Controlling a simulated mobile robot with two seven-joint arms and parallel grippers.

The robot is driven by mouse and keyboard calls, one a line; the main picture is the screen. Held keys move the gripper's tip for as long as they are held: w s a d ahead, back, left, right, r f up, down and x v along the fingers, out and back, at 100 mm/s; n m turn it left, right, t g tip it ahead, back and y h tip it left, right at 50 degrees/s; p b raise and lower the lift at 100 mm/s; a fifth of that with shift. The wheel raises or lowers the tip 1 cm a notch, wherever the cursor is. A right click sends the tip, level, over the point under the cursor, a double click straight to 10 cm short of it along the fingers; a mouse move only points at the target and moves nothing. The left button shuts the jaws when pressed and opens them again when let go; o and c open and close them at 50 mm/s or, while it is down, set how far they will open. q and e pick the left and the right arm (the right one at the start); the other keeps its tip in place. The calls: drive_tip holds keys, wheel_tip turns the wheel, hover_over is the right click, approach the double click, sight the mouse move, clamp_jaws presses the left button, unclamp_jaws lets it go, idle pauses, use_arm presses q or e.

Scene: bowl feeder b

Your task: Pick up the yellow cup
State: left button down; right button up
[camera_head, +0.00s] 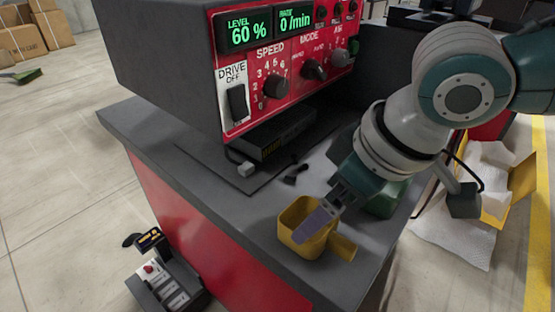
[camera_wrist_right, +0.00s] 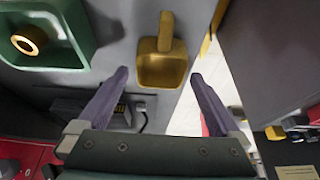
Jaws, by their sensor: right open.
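The yellow cup (camera_head: 303,228) is square with a stub handle and stands near the front corner of the grey bench top (camera_head: 155,125). My right gripper (camera_head: 315,222) comes down over it in the head view, its fingers overlapping the cup's opening in the picture. In the right wrist view the cup (camera_wrist_right: 162,68) lies ahead of and between the tips of the open right gripper (camera_wrist_right: 160,77), its handle pointing up in the picture. The fingers do not grip it. Whether a fingertip touches the cup I cannot tell. My left gripper is not in view.
The feeder's red control panel (camera_head: 290,60) rises behind the cup. A green container (camera_wrist_right: 50,35) stands on the bench beside the cup, partly hidden by my arm in the head view. A small dark object (camera_head: 296,174) and a grey connector (camera_head: 246,169) lie near the panel.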

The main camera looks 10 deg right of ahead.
sight(319, 234)
drive_tip(key=b+x, duration=0.1)
drive_tip(key=x, duration=0.4)
drive_tip(key=c, duration=1.3)
drive_tip(key=shift+r, duration=0.15)
